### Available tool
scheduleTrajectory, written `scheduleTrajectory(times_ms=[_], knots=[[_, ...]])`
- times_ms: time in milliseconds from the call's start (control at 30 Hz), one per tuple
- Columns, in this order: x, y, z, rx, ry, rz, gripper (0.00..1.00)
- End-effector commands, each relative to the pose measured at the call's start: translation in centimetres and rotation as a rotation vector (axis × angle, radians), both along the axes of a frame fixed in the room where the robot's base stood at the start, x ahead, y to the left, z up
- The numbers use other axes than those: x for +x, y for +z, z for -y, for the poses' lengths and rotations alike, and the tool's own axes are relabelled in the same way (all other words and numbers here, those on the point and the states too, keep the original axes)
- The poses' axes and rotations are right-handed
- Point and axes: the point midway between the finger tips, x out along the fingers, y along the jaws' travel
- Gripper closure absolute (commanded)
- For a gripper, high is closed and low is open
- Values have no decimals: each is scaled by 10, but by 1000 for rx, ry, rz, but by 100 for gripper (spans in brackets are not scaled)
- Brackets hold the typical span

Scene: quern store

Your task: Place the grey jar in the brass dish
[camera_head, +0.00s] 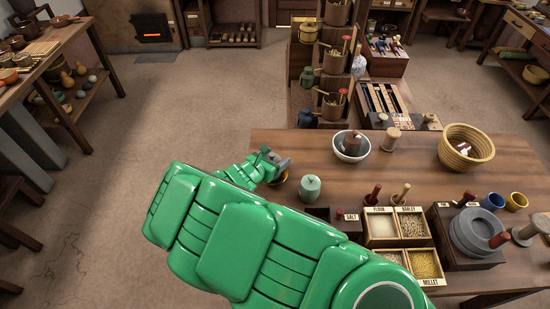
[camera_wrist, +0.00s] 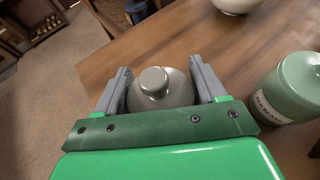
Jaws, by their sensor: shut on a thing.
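The grey jar (camera_wrist: 160,88), with a rounded lid and knob, sits between the two grey fingers of my gripper (camera_wrist: 162,92) in the wrist view. The fingers are shut on it from both sides. In the head view my gripper (camera_head: 274,158) is at the left end of the wooden table, and the jar cannot be told apart from the fingers there. A small brass-coloured curve, perhaps the brass dish (camera_head: 281,178), shows just below my gripper, mostly hidden by my arm.
A green lidded jar (camera_head: 310,189) stands close to the right of my gripper. A bowl with a pestle (camera_head: 351,147) is farther back. Grain boxes (camera_head: 400,228), a woven basket (camera_head: 466,148) and stone discs (camera_head: 478,232) fill the right. The table's middle is clear.

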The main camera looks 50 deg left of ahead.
Motion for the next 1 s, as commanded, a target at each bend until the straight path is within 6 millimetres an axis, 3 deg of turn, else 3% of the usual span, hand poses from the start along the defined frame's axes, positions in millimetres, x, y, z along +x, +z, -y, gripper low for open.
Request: scheduleTrajectory(times_ms=[67,100,267,667,1000], knots=[[1,-1,0,0,-1,0,75],[1,-2,0,1,-1,0,28],[0,-2,0,1,0,0,4],[-2,2,-1,0,2,0,4],[-37,17,6,2,4,1,4]])
